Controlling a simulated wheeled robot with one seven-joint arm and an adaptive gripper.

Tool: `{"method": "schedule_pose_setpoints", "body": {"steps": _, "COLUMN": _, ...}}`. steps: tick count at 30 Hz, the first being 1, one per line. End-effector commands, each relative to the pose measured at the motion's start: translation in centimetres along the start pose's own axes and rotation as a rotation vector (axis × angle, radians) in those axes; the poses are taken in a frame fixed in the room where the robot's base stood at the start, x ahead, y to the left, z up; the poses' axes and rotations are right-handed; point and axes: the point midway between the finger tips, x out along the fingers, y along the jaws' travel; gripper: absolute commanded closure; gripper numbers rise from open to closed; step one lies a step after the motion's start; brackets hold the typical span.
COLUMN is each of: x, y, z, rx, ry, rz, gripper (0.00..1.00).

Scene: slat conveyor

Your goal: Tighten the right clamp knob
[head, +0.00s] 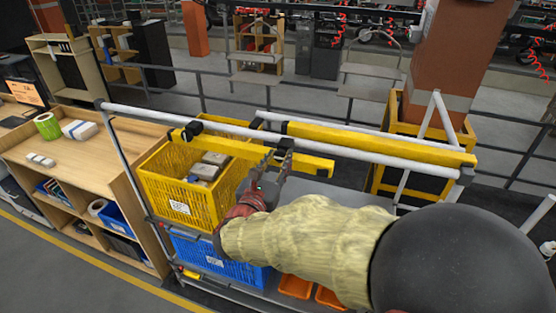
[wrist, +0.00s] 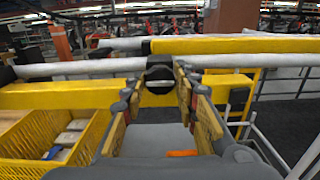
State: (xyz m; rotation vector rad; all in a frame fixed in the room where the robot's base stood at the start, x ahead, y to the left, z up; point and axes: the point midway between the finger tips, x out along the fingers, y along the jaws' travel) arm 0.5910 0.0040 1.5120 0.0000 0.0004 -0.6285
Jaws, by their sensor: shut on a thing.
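The right clamp knob (wrist: 159,74) is black and round. It sits on a yellow bar (wrist: 70,95) that hangs along a white rail. In the wrist view my gripper (wrist: 157,90) has its two fingers on either side of the knob, shut on it. In the head view my gripper (head: 279,162) reaches up to the black right clamp (head: 286,146), and the fingers partly hide the knob. The left clamp (head: 193,129) is black and sits near the left end of the yellow bar. The knob's turn angle cannot be told.
A yellow crate (head: 160,193) with grey boxes stands left of my gripper, above a blue crate (head: 200,250). A wooden bench (head: 60,135) is further left. A white rail (head: 370,152) and a thick yellow beam (head: 370,143) run close behind the clamp.

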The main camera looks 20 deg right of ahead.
Motion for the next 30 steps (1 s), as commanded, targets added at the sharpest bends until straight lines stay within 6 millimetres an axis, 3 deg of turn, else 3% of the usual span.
{"method": "schedule_pose_setpoints", "body": {"steps": 11, "x": 0.00, "y": 0.01, "z": -0.31, "rx": 0.085, "ry": -0.002, "rz": 0.001, "gripper": 0.95}}
{"method": "schedule_pose_setpoints", "body": {"steps": 30, "x": -0.01, "y": -0.21, "z": -0.80, "rx": 0.582, "ry": -0.002, "rz": 0.001, "gripper": 0.95}}
